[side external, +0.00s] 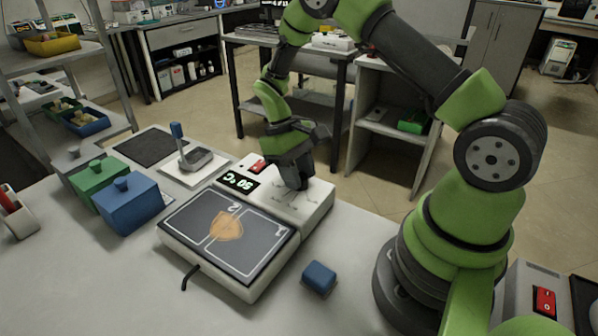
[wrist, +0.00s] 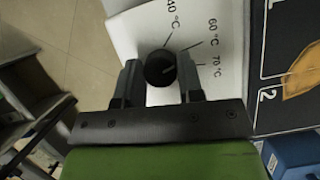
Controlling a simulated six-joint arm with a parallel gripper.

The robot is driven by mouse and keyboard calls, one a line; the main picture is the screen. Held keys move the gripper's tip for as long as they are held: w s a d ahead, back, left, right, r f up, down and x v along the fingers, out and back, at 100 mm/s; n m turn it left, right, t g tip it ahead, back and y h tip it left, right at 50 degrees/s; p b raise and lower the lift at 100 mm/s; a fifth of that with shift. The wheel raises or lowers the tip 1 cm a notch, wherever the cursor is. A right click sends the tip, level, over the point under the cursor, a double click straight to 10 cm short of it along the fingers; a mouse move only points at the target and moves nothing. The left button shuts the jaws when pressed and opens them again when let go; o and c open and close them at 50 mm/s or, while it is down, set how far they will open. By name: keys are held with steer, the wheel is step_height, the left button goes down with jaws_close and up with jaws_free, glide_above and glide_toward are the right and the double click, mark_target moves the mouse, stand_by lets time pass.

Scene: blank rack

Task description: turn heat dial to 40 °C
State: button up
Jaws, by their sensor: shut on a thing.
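The heat dial (wrist: 160,68) is a round black knob on a white panel, seen in the wrist view between my two fingers. Printed marks beside it read 40 °C, 60 °C and what looks like 70 °C. I cannot tell surely which mark the dial points to. My gripper (wrist: 158,72) is shut on the dial. In the side view my gripper (side external: 293,184) points down at the panel and hides the dial. The hot plate unit (side external: 312,205) has a green lit display (side external: 239,182) that seems to read 60 or 80 °C.
The plate's dark top (side external: 185,217) carries an orange leaf-like shape. A red switch (side external: 256,166) sits beside the display. A blue block (side external: 319,277) lies in front; blue (side external: 130,206) and green (side external: 96,184) lidded boxes stand left.

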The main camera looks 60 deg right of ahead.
steer(key=n+h, duration=0.2)
steer(key=n, duration=0.3)
steer(key=shift+n, duration=0.3)
steer(key=shift+s+a+n+t+h, duration=0.1)
steer(key=shift+n+t+h, duration=0.3)
steer(key=shift+n, duration=0.75)
steer(key=shift+n+t+h, duration=0.2)
steer(key=shift+n+h, duration=0.3)
steer(key=shift+n, duration=0.65)
steer(key=o, duration=0.9)
steer(key=shift+r, duration=0.1)
steer(key=v, duration=0.9)
steer(key=shift+a+r, duration=0.2)
steer(key=shift+r, duration=0.15)
